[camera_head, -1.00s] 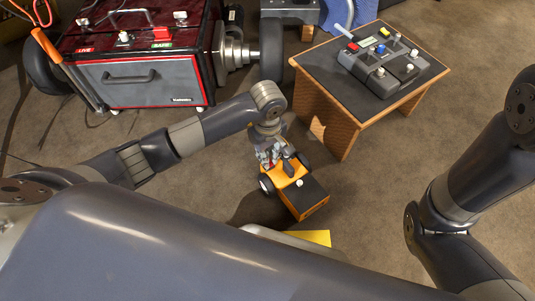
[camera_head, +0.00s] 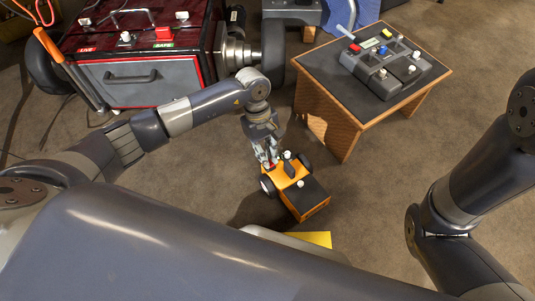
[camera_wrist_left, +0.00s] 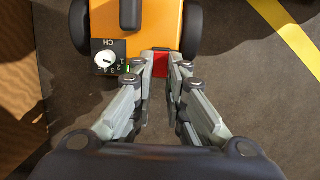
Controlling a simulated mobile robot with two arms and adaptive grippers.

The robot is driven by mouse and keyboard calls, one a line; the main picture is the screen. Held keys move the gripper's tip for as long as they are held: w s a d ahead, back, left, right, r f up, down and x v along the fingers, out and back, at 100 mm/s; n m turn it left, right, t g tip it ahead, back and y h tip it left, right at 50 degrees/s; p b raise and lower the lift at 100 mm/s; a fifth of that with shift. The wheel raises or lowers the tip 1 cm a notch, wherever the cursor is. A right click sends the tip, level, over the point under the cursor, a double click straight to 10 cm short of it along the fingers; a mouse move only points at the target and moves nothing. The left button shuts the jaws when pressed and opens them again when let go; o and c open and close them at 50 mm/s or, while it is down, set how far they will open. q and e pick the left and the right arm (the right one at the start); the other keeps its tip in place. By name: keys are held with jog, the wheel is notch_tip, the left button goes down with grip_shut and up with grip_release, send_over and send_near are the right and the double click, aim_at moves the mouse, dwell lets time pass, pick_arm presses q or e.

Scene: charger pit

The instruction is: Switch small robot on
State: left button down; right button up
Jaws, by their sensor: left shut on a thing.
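The small robot (camera_head: 318,206) is orange with a black top and black wheels, standing on the floor in the middle of the head view. In the left wrist view its orange body (camera_wrist_left: 158,22) fills the top. A white dial (camera_wrist_left: 104,58) on a black plate marked CH sits at its edge. A red switch (camera_wrist_left: 160,64) sits beside it, between my fingertips. My left gripper (camera_head: 267,162) is at the small robot's far left end. In the wrist view its fingertips (camera_wrist_left: 162,66) are close together on the red switch, which they partly hide. My right gripper is not in view.
A wooden table (camera_head: 341,139) with a grey control box (camera_head: 385,62) stands behind, to the right. A red and grey cabinet (camera_head: 140,82) with LIVE and SAFE labels stands at the back left. A yellow patch (camera_head: 315,239) lies in front. Floor is free right of the small robot.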

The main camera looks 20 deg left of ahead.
pick_arm(q)
jog(key=c, duration=1.6)
grip_release()
jog(key=v, duration=1.2)
